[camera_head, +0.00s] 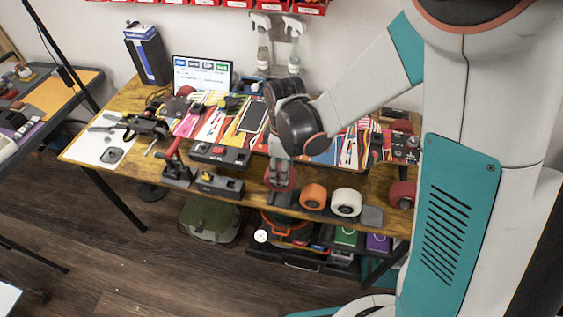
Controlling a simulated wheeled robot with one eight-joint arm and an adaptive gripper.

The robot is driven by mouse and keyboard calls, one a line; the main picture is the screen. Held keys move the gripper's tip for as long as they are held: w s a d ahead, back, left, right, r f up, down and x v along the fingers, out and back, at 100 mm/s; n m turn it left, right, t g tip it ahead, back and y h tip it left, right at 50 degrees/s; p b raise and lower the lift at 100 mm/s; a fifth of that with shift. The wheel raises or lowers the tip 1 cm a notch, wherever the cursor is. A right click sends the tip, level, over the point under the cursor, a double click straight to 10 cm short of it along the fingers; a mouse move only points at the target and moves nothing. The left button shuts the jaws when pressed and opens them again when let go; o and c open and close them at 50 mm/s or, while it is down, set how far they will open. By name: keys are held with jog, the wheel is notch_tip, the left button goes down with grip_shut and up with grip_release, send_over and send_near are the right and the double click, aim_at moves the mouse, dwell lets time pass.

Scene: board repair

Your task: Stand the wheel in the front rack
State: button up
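My gripper (279,183) points down at the front part of the wooden workbench. A dark red wheel (291,181) stands on edge at its fingertips. The fingers overlap the wheel and partly hide it; I cannot make out whether they grip it. The dark front rack (372,215) lies along the bench's front edge. An orange wheel (312,196) and a white wheel (346,203) stand upright in it, side by side. The red wheel is at the rack's left end, left of the orange wheel. Whether it rests fully in the rack is too small to tell.
A red-handled tool (173,158) and dark boxes (220,185) stand left of the gripper. Skateboard decks (210,122) lie behind it. A truck with red wheels (402,194) is at the right. A green bag (209,219) and bins sit below the workbench (135,97).

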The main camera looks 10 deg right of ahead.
jog(key=shift+f+b, duration=1.7)
jog(key=shift+f, duration=1)
jog(key=shift+d+f, duration=0.15)
jog(key=shift+d, duration=0.05)
jog(key=shift+f+b, duration=0.3)
jog(key=shift+b, duration=0.35)
jog(key=o, duration=1.2)
jog(key=shift+c, duration=0.2)
jog(key=c, duration=0.3)
